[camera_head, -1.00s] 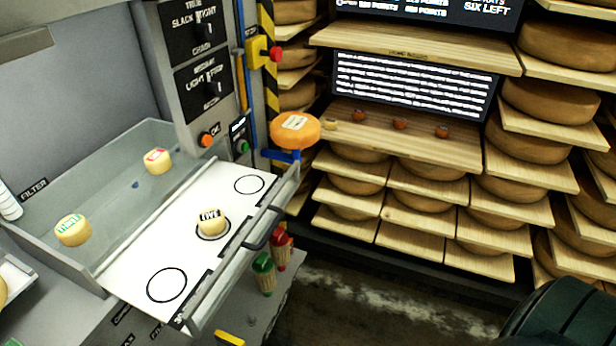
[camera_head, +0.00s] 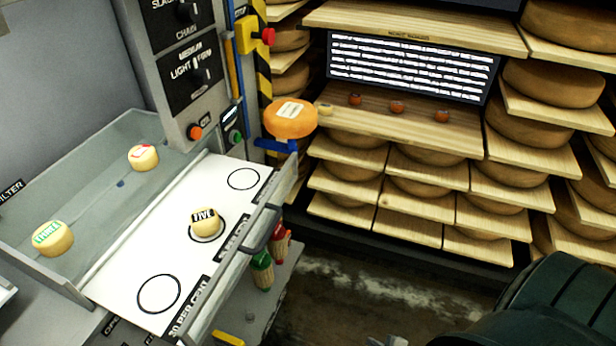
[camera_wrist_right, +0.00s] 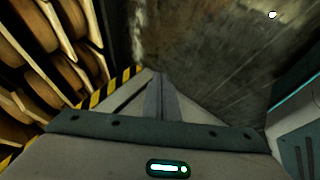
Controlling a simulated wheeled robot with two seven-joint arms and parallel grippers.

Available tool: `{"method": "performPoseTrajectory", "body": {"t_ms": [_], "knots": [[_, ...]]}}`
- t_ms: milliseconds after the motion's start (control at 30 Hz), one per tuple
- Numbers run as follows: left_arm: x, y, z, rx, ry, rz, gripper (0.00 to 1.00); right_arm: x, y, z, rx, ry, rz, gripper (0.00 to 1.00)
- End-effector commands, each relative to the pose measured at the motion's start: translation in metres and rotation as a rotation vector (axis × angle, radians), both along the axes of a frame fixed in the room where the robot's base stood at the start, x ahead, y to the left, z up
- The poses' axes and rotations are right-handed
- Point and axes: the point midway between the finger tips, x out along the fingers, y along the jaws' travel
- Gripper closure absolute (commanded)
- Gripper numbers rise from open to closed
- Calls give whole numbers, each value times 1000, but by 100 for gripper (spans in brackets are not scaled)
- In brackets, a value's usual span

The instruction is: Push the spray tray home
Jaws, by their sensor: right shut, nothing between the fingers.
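The spray tray (camera_head: 140,255) is a white board with three black circles, standing out of the machine at the left. Its clear front edge carries a grey bar handle (camera_head: 263,232). A small yellow cheese wheel labelled FIVE (camera_head: 205,223) sits in the middle circle; the other two circles are empty. My right gripper (camera_head: 388,341) just shows at the bottom edge, well right of the handle and apart from it. In the right wrist view its fingers (camera_wrist_right: 158,80) are shut and empty above the floor. My left gripper is not in view.
Two small cheeses, one labelled THREE (camera_head: 53,238) and one with a red mark (camera_head: 143,158), sit in the trough behind the tray. An orange wheel (camera_head: 290,118) rests on a blue support by the tray's far end. Cheese shelves (camera_head: 420,210) fill the back. The floor (camera_head: 340,290) between is clear.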

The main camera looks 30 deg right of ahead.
Motion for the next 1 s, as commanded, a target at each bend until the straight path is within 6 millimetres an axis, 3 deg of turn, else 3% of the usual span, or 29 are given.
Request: {"method": "performPoseTrajectory", "body": {"t_ms": [33, 167, 300, 433, 500, 600, 700, 800, 1000], "knots": [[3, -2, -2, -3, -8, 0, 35, 27, -19, 25, -64, -72, 62, 100], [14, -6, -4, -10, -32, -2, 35, 97, -60, 114, -300, -281, 274, 100], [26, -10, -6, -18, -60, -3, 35, 155, -86, 230, -624, -505, 523, 100], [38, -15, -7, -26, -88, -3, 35, 187, -86, 346, -985, -702, 765, 100], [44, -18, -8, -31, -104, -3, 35, 194, -77, 404, -1193, -794, 892, 100], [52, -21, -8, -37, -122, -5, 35, 193, -58, 471, -1475, -905, 1057, 100], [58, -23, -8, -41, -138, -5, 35, 186, -37, 518, -1715, -982, 1189, 100], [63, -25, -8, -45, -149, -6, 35, 178, -21, 545, -1887, -1030, 1279, 100], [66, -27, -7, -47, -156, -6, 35, 171, -10, 563, -2013, -1059, 1344, 100]]}}
